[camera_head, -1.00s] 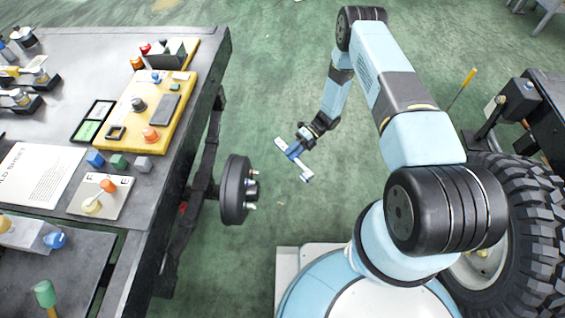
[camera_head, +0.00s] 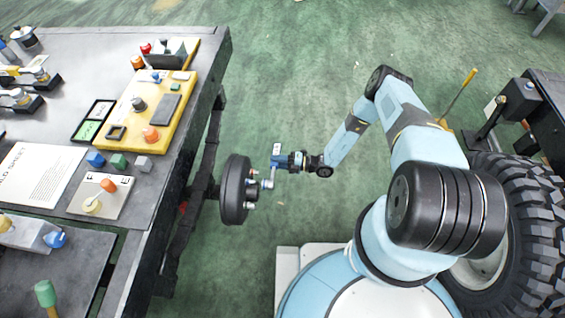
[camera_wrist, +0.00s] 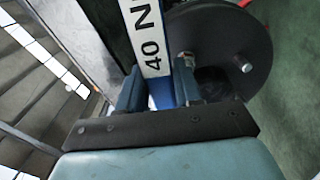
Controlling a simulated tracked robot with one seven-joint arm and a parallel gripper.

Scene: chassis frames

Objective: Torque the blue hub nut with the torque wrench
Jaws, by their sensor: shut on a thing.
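My gripper (camera_head: 283,162) is shut on the torque wrench (camera_head: 276,150), at the right of the black wheel hub (camera_head: 233,190) in the head view. The wrench is blue with a white label, which reads "40 N" in the wrist view (camera_wrist: 150,38). Its lower end is close to the hub's face, among the studs; I cannot tell whether it touches or sits on a nut. In the wrist view the hub (camera_wrist: 235,40) is a dark disc behind the wrench, with a pale stud showing. I cannot make out the blue hub nut clearly.
A workbench (camera_head: 190,120) with a yellow board (camera_head: 184,107), blocks and tools fills the left. A large tyre (camera_head: 520,200) stands at the right. The green floor between bench and arm is clear.

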